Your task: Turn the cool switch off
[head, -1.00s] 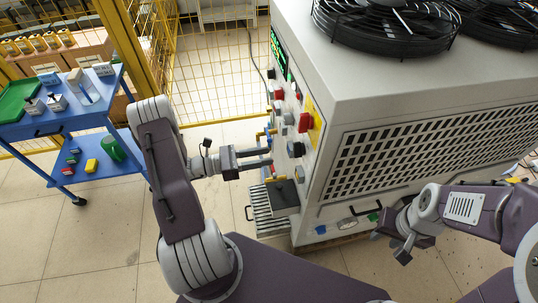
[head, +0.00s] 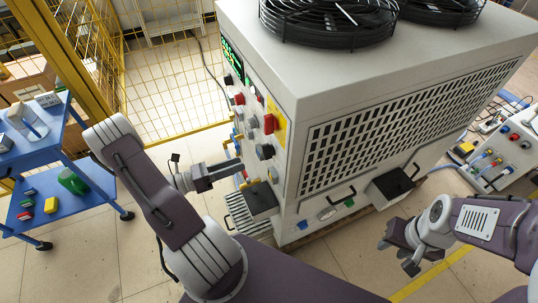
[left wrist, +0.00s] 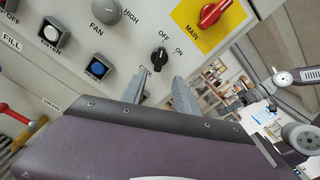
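The cool switch is a small black knob (left wrist: 160,58) with OFF and ON printed beside it, in the left wrist view. Its handle runs roughly up and down in that view; I cannot tell surely which label it points to. The black knob also appears on the machine's panel in the head view (head: 265,152). My left gripper (head: 241,168) is open and empty, close to the panel, apart from the knob; in the left wrist view its fingers (left wrist: 158,88) are spread just below the knob. My right gripper (head: 397,256) looks open and empty, low at the right, away from the panel.
Near the cool switch are the red MAIN switch (left wrist: 214,12) on yellow, the grey FAN knob (left wrist: 105,10) and a blue button (left wrist: 97,68). A blue cart (head: 90,195) stands left, before a yellow fence (head: 165,85).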

